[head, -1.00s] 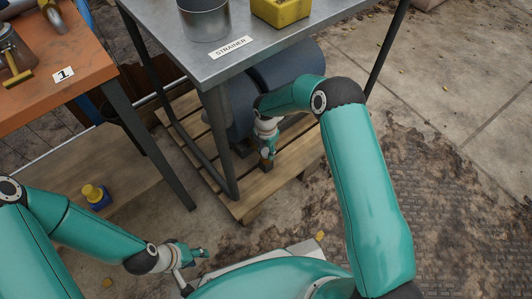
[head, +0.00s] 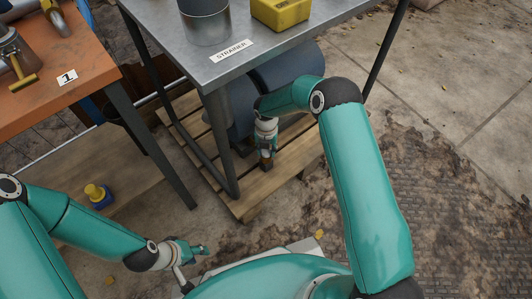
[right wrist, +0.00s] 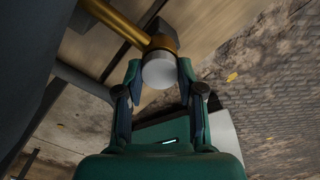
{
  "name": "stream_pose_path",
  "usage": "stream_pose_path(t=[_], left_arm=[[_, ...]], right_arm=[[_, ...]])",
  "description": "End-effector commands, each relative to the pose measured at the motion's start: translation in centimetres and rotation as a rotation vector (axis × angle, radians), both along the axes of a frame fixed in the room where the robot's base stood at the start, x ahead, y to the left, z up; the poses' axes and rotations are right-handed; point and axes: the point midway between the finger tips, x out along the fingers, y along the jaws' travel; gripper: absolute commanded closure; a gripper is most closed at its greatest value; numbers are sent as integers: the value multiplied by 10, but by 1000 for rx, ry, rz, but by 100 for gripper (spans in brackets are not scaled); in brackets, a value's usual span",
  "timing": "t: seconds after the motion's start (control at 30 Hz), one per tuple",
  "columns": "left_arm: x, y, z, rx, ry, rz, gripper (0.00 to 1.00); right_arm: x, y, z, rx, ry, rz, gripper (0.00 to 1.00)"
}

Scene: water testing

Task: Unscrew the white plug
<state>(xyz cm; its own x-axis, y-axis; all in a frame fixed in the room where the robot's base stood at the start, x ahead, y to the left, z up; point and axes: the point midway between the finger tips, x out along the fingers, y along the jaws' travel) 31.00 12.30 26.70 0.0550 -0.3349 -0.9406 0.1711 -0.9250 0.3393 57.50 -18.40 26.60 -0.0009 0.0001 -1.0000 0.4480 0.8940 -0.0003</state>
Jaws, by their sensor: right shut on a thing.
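The white plug (right wrist: 159,72) sits on the end of a brass pipe (right wrist: 118,22) in the right wrist view. My right gripper (right wrist: 160,78) has one finger on each side of the plug and is shut on it. In the head view this gripper (head: 266,158) points down beside the dark blue-grey tank (head: 284,76) under the metal table; the plug cannot be made out there. My left gripper (head: 203,250) is low at the left, away from the plug, and looks empty. Its finger opening is too small to judge.
The metal table (head: 232,68) carries a strainer pot (head: 205,22) and a yellow container (head: 280,12). Its legs stand close to my right arm. A wooden pallet (head: 288,160) lies beneath. An orange table (head: 60,100) is at left.

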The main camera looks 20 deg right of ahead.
Motion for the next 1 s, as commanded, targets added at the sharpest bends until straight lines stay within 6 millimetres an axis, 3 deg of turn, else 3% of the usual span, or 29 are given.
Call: stream_pose_path(t=[0.13, 0.17, 0.2, 0.57, 1.0], left_arm=[[0, 0, 0, 0, 0, 0, 60], [0, 0, 0, 0, 0, 0, 60], [0, 0, 0, 0, 0, 0, 60], [0, 0, 2, 0, 0, 0, 60], [0, 0, 20, 0, 0, 0, 60]], right_arm=[[1, 0, 1, 0, -4, -2, 99], [1, 0, 1, 0, -4, -2, 59], [1, 0, 1, 0, -4, -3, 54], [0, 0, 3, 0, -1, -4, 54], [0, 0, 30, 0, 0, -4, 54]])
